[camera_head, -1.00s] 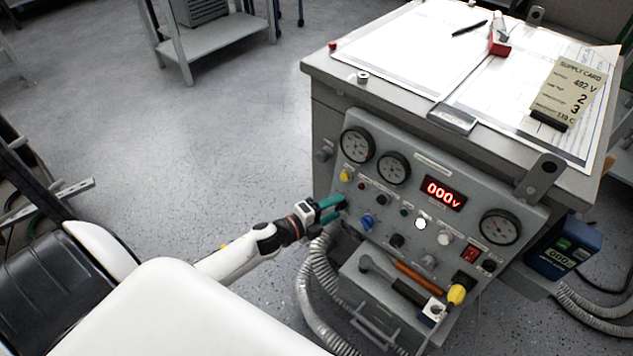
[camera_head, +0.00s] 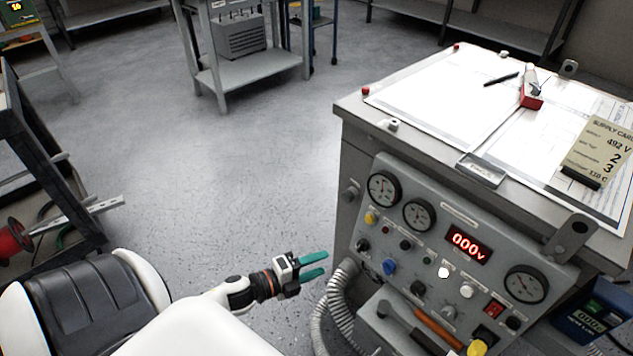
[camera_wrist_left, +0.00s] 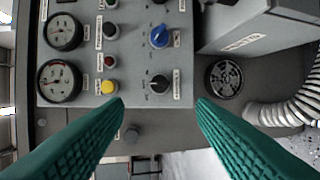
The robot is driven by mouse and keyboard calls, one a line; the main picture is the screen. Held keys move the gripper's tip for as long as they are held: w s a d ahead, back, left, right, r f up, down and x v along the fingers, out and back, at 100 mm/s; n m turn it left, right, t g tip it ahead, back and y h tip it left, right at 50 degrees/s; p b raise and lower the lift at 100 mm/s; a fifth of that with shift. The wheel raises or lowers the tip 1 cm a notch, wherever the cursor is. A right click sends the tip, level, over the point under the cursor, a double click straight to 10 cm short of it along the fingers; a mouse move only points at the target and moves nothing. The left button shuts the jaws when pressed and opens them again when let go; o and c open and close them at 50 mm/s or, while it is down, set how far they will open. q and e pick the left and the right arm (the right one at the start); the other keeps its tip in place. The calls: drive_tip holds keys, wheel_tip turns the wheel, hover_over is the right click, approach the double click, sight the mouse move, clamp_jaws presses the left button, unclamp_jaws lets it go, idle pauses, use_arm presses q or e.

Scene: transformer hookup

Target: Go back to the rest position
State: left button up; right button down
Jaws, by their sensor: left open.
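My left gripper (camera_head: 314,266) is in the head view, left of the grey transformer cabinet's control panel (camera_head: 455,215). Its two green fingers are apart with nothing between them, and floor shows behind them. In the left wrist view the open fingers (camera_wrist_left: 160,125) frame the panel, with two gauges, a yellow button (camera_wrist_left: 109,87), a blue knob (camera_wrist_left: 159,37) and a black knob (camera_wrist_left: 159,84) beyond the tips. The fingers appear clear of the panel. The red display (camera_head: 468,244) reads 000. My right gripper is not in view.
The cabinet top holds papers, a pen, a red-based object (camera_head: 531,97) and a supply card (camera_head: 598,152). A ribbed grey hose (camera_head: 341,300) hangs at the cabinet's left side. A cart (camera_head: 250,72) stands behind. A dark rack (camera_head: 40,150) is at left. Open floor lies between.

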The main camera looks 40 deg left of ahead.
use_arm(q)
drive_tip(key=s+f+n+g+y, duration=0.3)
drive_tip(key=f+n, duration=0.4)
drive_tip(key=f, duration=0.1)
drive_tip(key=s+f+n+g+y, duration=0.35)
drive_tip(key=f+n, duration=0.25)
drive_tip(key=f, duration=0.2)
drive_tip(key=s+d+f+n+g, duration=0.7)
drive_tip(key=s+d+f, duration=0.25)
drive_tip(key=s, duration=0.25)
drive_tip(key=s+a+r+p, duration=0.1)
drive_tip(key=s+p, duration=0.6)
drive_tip(key=s+a+r+p, duration=0.2)
drive_tip(key=s+p, duration=0.5)
drive_tip(key=p, duration=0.1)
drive_tip(key=shift+r+m, duration=0.2)
drive_tip(key=shift+m, duration=0.1)
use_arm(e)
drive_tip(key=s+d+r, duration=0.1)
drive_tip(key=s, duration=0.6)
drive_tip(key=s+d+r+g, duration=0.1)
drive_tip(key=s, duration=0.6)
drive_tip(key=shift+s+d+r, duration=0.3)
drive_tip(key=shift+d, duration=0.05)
use_arm(q)
drive_tip(key=shift+s+a+g+h, duration=0.1)
drive_tip(key=shift+g+h, duration=0.15)
